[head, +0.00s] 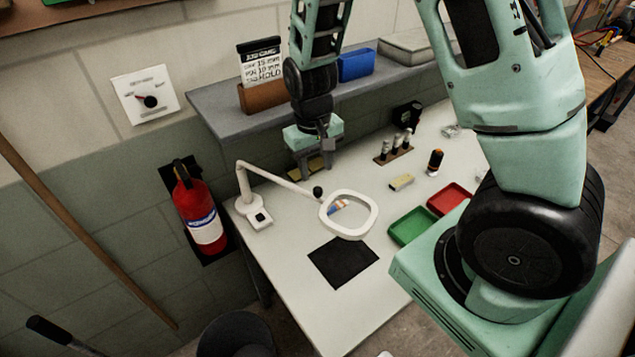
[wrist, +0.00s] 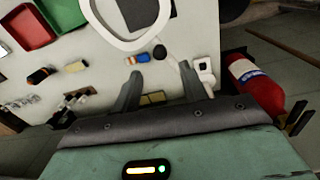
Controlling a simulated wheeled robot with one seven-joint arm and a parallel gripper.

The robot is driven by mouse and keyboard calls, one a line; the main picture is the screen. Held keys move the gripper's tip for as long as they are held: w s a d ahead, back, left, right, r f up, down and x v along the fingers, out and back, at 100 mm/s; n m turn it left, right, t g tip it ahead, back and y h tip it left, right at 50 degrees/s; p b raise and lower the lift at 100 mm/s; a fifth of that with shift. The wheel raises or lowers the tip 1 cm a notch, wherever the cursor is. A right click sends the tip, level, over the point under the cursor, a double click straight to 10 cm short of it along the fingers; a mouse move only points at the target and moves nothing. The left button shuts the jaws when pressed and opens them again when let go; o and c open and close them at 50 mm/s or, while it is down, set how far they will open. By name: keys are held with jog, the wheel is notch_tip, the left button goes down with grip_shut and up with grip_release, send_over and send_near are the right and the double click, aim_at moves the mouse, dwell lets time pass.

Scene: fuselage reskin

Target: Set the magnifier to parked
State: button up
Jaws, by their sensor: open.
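The magnifier (head: 374,217) has a white ring head on a jointed white arm, with a dark knob (head: 318,192) beside the ring. Its base (head: 258,217) stands at the left edge of the white table, and the ring hangs out over the table near a black mat. In the wrist view the ring (wrist: 95,22) is at the top and the dark knob (wrist: 160,52) is just beyond the fingertips. My gripper (head: 315,174) is open and empty, behind the magnifier's arm in the head view. In the wrist view its fingers (wrist: 160,72) point toward the knob, apart from it.
A black mat (head: 343,262), a green tray (head: 411,226) and a red tray (head: 449,198) lie on the table. A holder with several small bottles (head: 394,151) stands further back. A grey shelf (head: 225,110) runs along the wall. A red extinguisher (head: 200,215) hangs left of the table.

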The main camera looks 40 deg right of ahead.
aim_at(318, 188)
notch_tip(318, 188, down, 7)
jog(key=shift+d+r+p, duration=0.1)
jog(key=shift+d+p, duration=0.05)
jog(key=shift+p, duration=0.4)
grip_shut()
jog(key=shift+d, duration=0.1)
